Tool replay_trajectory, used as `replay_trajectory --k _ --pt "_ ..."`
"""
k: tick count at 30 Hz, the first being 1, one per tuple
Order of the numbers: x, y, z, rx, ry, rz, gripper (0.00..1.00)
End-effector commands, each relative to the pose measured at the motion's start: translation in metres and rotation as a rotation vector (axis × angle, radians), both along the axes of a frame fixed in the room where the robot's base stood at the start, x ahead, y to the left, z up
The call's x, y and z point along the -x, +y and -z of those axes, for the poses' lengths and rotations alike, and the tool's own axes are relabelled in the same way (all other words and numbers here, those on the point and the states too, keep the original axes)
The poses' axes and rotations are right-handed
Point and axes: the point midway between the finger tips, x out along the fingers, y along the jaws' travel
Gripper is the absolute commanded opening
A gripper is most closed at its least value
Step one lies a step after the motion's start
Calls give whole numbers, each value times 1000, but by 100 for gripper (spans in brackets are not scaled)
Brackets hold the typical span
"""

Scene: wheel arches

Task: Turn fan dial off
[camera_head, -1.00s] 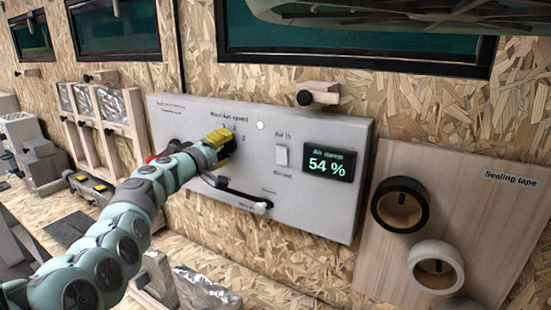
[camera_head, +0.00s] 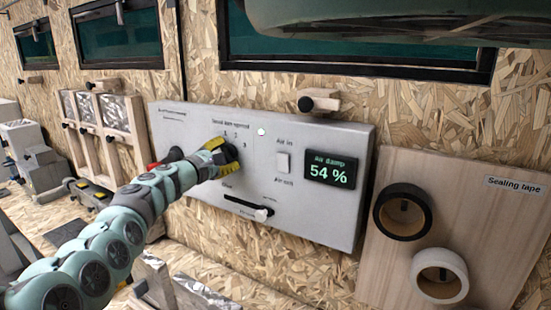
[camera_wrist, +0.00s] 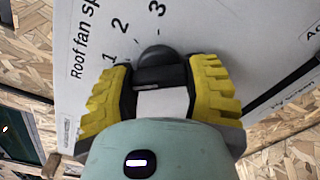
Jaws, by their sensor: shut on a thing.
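The fan dial is a dark round knob on the pale control panel (camera_head: 335,215), under the "Roof fan speed" lettering and the marks 1, 2 and 3. In the wrist view the dial (camera_wrist: 158,53) shows between the yellow fingers, below those marks. My gripper (camera_head: 225,153) is at the dial and shut on it, with one yellow finger on each side in the wrist view (camera_wrist: 160,78). The lower part of the dial is hidden by the gripper, and I cannot tell which mark it points to.
A slider (camera_head: 262,214) sits low on the panel, below my gripper. A white switch (camera_head: 283,162) and a display reading 54 % (camera_head: 330,170) are to the right. A red knob (camera_head: 155,165) is to the left. Two tape rolls hang on a wooden board (camera_head: 470,215) further right.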

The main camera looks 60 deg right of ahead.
Motion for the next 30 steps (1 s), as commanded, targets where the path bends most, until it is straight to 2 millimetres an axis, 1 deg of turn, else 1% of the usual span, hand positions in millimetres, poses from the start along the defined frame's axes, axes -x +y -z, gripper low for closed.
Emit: replay_trajectory --k 6,15,21,30 --pt "-1 1 0 14 179 -3 14" --pt "0 1 1 26 341 -3 14" --pt "0 1 2 30 390 -3 14" --pt "0 1 2 31 406 -3 14"
